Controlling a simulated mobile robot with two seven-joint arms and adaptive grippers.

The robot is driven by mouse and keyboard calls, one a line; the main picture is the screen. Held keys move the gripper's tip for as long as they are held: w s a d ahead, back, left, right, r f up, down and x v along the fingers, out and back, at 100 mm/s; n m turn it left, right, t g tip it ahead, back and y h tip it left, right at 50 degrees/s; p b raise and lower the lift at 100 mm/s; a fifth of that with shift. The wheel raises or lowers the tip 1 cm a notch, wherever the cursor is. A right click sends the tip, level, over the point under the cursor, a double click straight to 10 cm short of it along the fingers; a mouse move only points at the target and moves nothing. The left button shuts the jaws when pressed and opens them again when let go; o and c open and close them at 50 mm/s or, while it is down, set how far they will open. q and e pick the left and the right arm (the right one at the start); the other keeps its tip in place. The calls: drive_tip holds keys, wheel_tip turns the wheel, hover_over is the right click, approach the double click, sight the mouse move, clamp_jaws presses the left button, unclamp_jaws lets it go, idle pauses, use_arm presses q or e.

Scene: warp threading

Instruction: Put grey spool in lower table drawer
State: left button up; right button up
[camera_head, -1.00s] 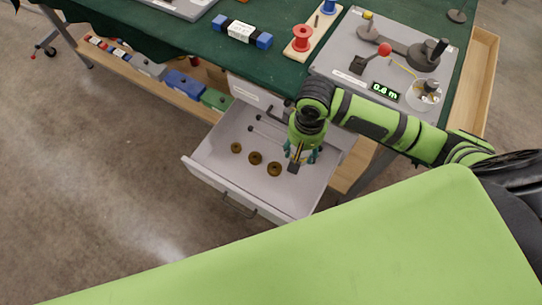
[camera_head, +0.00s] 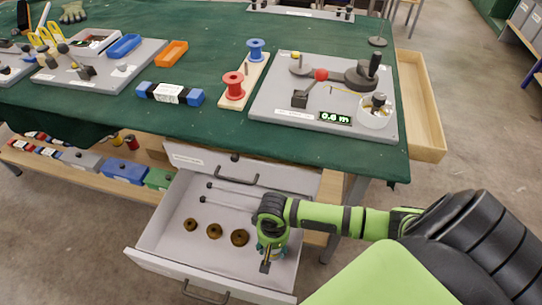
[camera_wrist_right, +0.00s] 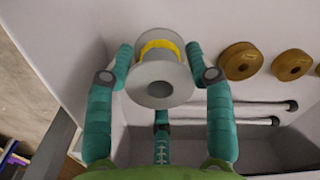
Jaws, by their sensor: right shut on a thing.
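The grey spool (camera_wrist_right: 160,84), with a yellow band of thread, is between the fingers of my right gripper (camera_wrist_right: 163,72) in the right wrist view. The fingers touch it from both sides. In the head view my right gripper (camera_head: 270,250) is inside the open lower table drawer (camera_head: 160,232), at its right part. The spool is mostly hidden there by the gripper. Whether the spool touches the drawer floor cannot be told. My left gripper is not in view.
Several brown rings (camera_head: 214,231) lie in the drawer left of my gripper. Two metal rods (camera_head: 230,205) lie behind them. The upper drawer (camera_head: 235,170) is shut.

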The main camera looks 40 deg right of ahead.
wheel_tip(320, 180, down, 3)
drive_tip(key=shift+r+b, duration=0.1)
drive_tip(key=shift+b, duration=0.3)
drive_tip(key=shift+f, duration=0.25)
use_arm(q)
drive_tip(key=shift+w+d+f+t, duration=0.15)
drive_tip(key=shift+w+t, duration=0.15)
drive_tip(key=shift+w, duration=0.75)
use_arm(e)
drive_tip(key=shift+f, duration=0.1)
drive_tip(key=o, duration=1)
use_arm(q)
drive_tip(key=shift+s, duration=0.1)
